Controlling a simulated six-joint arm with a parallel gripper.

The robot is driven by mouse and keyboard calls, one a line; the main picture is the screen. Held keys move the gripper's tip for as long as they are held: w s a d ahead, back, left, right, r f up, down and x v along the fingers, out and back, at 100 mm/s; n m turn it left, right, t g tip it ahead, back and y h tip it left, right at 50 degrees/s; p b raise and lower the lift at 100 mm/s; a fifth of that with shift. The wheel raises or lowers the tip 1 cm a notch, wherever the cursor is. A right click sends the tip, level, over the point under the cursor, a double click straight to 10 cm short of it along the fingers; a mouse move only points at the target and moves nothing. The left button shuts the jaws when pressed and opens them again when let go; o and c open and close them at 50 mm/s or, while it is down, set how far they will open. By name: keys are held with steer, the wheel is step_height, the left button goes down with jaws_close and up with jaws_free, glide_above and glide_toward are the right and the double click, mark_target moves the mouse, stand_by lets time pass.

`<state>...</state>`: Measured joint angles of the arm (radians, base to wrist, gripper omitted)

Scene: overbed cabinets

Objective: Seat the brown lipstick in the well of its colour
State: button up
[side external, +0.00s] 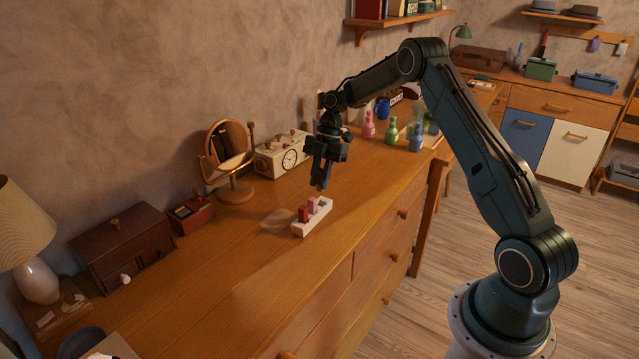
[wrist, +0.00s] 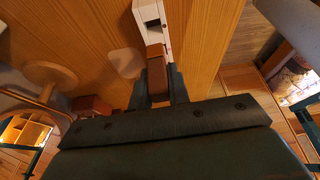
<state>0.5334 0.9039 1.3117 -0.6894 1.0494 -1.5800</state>
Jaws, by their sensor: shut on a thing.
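Coloured bottles (side external: 391,132) are farther back. A brown chest (side external: 123,246) and a lamp (side external: 25,225) are at left.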

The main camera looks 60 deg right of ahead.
steer(key=shift+f, duration=1.45)
steer(key=shift+f, duration=1.5)
stand_by(0.5)
steer(key=o, duration=0.9)
steer(key=shift+r, duration=0.1)
steer(key=shift+v, duration=5.9)
